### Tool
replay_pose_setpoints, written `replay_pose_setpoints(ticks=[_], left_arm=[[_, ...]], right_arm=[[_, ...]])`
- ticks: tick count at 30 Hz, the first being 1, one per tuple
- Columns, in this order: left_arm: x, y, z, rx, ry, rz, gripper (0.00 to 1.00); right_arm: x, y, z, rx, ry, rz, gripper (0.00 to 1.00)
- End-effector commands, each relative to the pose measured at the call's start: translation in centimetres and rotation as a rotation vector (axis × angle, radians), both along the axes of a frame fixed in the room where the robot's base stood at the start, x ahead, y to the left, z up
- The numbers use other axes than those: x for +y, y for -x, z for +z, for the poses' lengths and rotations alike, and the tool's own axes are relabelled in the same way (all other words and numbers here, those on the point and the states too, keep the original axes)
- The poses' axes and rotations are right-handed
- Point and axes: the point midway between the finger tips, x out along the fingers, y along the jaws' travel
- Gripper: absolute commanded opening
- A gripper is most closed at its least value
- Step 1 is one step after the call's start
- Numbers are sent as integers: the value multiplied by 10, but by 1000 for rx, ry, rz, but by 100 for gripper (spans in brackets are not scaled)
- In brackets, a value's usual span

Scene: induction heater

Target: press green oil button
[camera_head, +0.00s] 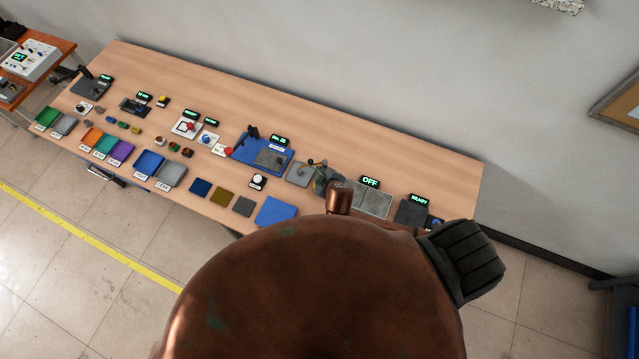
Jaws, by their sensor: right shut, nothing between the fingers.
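I cannot make out a green oil button anywhere on the long wooden table (330,128); part of the right end is hidden behind my right arm. My right gripper (322,180) is small and dark, shut and empty, over the table beside the grey plates (373,201) under the OFF display (370,182). My own large brown arm part fills the bottom middle. My left gripper is not in view.
A READY display (419,199) stands on a dark unit at the right end. A blue tray with a grey plate (270,158) lies left of the gripper. A white button box (258,181) stands in front. Coloured bins (121,152) line the left front edge.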

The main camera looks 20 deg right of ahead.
Motion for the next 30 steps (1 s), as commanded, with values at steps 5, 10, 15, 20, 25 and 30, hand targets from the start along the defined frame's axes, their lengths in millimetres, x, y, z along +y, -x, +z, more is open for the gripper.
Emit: replay_pose_setpoints(ticks=[5, 10, 15, 20, 25, 30], left_arm=[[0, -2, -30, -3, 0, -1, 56], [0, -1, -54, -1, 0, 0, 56], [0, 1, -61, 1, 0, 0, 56], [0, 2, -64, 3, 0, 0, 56], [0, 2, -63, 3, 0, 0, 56], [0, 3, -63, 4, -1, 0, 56]], right_arm=[[0, 0, -28, -1, 1, -1, 0], [0, 0, -50, 1, 1, 0, 0], [0, 0, -65, 0, -2, -1, 0], [0, 0, -69, 0, -1, -1, 0], [0, 0, -68, 0, -1, -1, 0], [0, 0, -68, 0, -1, -1, 0]])
